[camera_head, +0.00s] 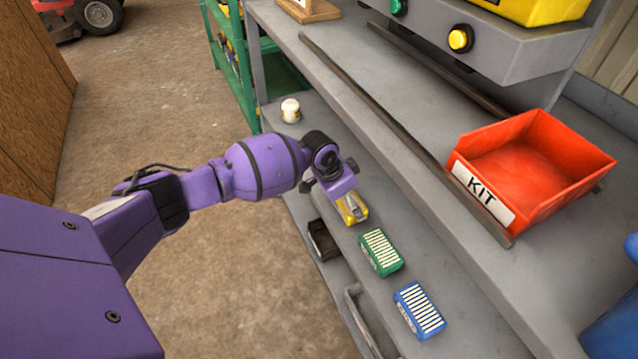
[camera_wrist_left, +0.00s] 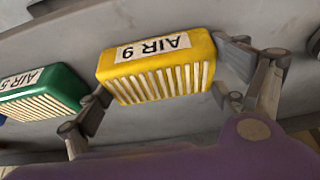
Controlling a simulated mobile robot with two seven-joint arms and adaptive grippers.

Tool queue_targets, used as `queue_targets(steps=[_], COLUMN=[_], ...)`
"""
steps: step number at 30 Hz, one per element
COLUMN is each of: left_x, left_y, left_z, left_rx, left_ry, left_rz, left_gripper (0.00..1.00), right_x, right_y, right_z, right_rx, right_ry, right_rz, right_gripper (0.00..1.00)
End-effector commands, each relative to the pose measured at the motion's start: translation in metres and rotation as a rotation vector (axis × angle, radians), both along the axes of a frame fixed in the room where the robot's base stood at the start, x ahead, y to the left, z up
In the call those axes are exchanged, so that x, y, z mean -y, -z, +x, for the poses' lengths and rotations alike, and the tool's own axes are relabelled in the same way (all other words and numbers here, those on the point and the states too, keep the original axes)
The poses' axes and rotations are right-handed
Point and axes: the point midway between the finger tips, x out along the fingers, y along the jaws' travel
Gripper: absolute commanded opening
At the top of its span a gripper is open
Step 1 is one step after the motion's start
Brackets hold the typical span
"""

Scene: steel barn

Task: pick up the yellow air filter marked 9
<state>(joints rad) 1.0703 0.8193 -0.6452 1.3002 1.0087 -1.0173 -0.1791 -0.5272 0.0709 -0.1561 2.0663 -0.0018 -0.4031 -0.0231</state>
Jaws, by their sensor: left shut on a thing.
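The yellow air filter (camera_wrist_left: 160,70) has a white label reading AIR 9 and shows upside down in the left wrist view. In the head view the yellow filter (camera_head: 358,216) is mostly hidden under my left gripper (camera_head: 351,205). My left gripper (camera_wrist_left: 168,95) is shut on it, with one finger at each short side. The filter is at the lower grey shelf; I cannot tell whether it still touches the surface. My right gripper is in neither view.
A green filter (camera_head: 380,252) and a blue filter (camera_head: 419,310) lie in a row on the lower shelf (camera_head: 460,335). A white jar (camera_head: 290,110) stands farther back. A red KIT bin (camera_head: 540,165) sits on the upper shelf at right. A dark box (camera_head: 322,240) is below.

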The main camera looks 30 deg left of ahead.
Motion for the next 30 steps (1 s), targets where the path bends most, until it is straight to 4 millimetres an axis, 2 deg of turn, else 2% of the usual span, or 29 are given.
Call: queue_targets(steps=[10,16,20,24,30], left_x=[0.001,0.001,0.000,-0.001,-0.001], left_y=[-0.010,-0.038,-0.063,-0.097,-0.115], left_z=[0.003,0.003,-0.021,-0.050,-0.101], left_rx=[0.007,0.008,0.008,0.007,0.002], left_ry=[0.002,0.003,0.005,0.004,0.003], left_rz=[-0.001,-0.001,0.001,0.001,0.002], left_gripper=[0.62,0.62,0.62,0.62,0.62], right_x=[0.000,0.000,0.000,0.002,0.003], right_y=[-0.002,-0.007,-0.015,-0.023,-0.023], right_z=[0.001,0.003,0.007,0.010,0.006], right_rx=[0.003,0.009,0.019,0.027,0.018], right_ry=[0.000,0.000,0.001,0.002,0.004], right_rz=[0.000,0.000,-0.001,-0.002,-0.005], right_gripper=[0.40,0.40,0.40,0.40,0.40])
